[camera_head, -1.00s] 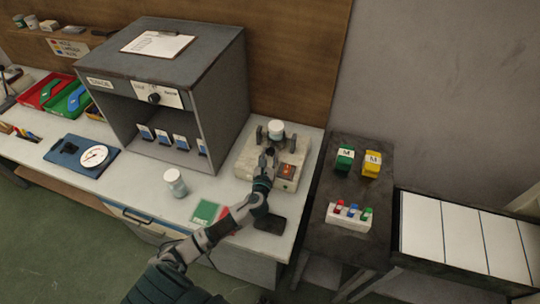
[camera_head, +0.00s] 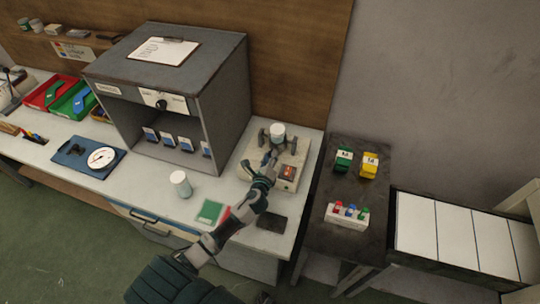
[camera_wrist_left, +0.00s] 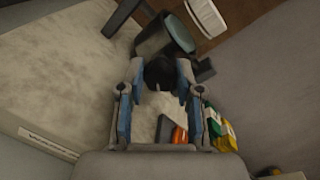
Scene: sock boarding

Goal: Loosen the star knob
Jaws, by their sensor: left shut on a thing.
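The dark star knob (camera_wrist_left: 159,72) shows between the fingertips of my left gripper (camera_wrist_left: 160,84) in the left wrist view. The fingers are closed on its two sides and hide part of its rim. In the head view the left gripper (camera_head: 269,161) reaches the front of a beige bench device (camera_head: 255,158) with a white-topped cylinder (camera_head: 278,130); the knob is hard to make out there behind the fingers. My right gripper is not in view.
An orange switch (camera_head: 288,173) sits on the device close beside my gripper. A grey cabinet (camera_head: 226,95) stands to the left. A white jar (camera_head: 181,184) and a green card (camera_head: 210,212) lie on the bench. A dark side table (camera_head: 358,235) holds green and yellow blocks.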

